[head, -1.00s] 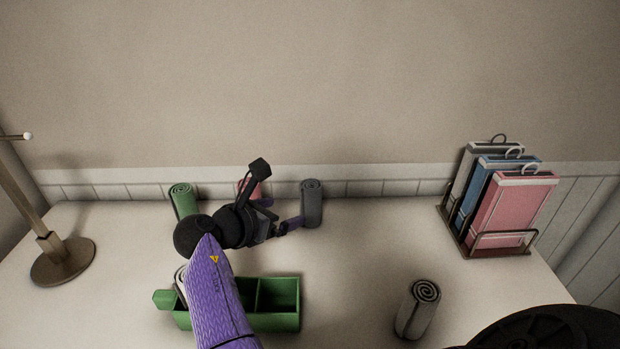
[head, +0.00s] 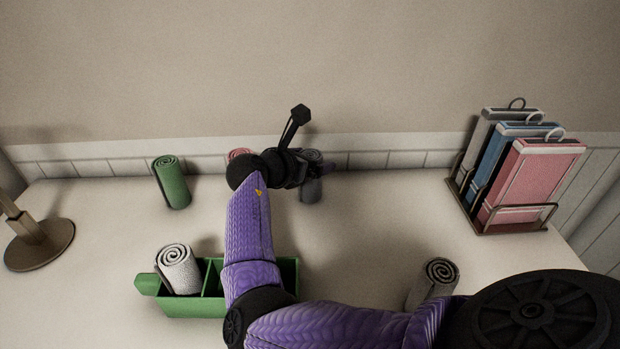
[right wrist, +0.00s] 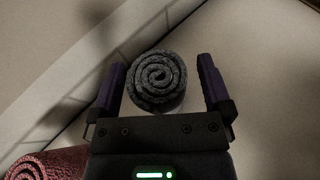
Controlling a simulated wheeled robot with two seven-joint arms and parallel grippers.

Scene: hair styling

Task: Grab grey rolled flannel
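The dark grey rolled flannel (head: 311,190) stands upright at the back of the table by the wall, partly hidden by my right gripper (head: 310,171). In the right wrist view, the flannel's spiral end (right wrist: 157,80) lies between the two purple fingers of my right gripper (right wrist: 161,77). The fingers are open, with a small gap on each side of the roll. My left gripper is not in view.
A pink roll (head: 240,154) stands just left of the dark grey one, and a green roll (head: 172,182) further left. A green divided box (head: 288,272) holds a white roll (head: 178,268). A lighter grey roll (head: 434,278) stands front right, near a rack (head: 507,226).

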